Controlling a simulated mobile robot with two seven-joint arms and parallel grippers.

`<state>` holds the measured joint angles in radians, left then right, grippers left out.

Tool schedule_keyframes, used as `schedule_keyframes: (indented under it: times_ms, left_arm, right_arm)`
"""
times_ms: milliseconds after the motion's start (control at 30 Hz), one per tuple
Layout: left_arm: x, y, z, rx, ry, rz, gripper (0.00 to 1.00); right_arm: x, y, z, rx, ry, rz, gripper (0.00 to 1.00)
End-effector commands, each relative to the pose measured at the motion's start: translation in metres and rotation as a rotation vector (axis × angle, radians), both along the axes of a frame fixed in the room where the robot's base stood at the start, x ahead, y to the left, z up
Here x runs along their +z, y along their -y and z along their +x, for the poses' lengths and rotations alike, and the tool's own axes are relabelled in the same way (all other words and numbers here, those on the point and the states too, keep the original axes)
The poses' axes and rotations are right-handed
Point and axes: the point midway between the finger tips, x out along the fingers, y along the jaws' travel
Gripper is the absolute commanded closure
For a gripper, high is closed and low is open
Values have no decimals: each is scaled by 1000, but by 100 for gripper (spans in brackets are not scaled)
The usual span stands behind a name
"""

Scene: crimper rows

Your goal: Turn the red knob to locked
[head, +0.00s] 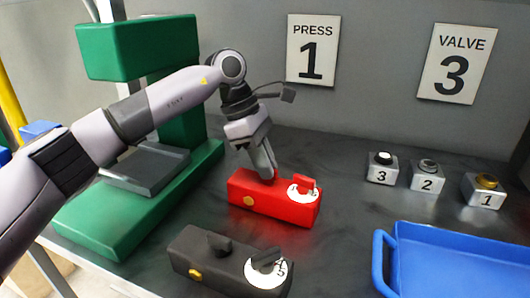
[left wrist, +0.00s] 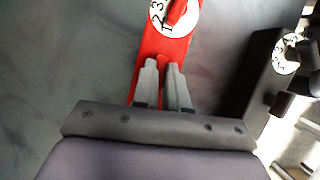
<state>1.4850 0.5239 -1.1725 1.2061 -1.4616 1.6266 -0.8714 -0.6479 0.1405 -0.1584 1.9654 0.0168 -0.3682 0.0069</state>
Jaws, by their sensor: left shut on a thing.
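A red box (head: 257,204) lies on the dark bench, with a brass button on its front. A white numbered dial (head: 299,194) with a red pointer is on its right end. My left gripper (head: 268,176) points down onto the left part of the box top, apart from the dial. Its fingers, also seen in the left wrist view (left wrist: 164,66), are shut on the red knob there, which they mostly hide. The dial (left wrist: 168,17) shows beyond the fingertips, cut by the frame's top edge. My right gripper is not in view.
A dark box (head: 215,262) with its own knob and dial stands in front. A green press (head: 105,215) is at left, a blue tray (head: 455,265) at right. Numbered valve blocks (head: 426,178) stand behind the tray. Signs "PRESS 1" (head: 312,50) and "VALVE 3" (head: 456,64) hang on the wall.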

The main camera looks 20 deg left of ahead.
Motion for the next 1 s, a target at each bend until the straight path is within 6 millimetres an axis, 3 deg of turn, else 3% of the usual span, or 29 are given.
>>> schedule_keyframes:
  times_ms: [333,800,900,1000]
  left_arm:
    - [1,1,1,-114,1,0,100]
    - [0,1,0,-129,0,1,100]
    - [0,1,0,-128,0,1,62]
    - [0,1,0,-127,1,1,62]
  right_arm:
    - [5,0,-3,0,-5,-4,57]
    - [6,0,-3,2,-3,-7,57]
    - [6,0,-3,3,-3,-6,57]
    - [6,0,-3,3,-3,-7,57]
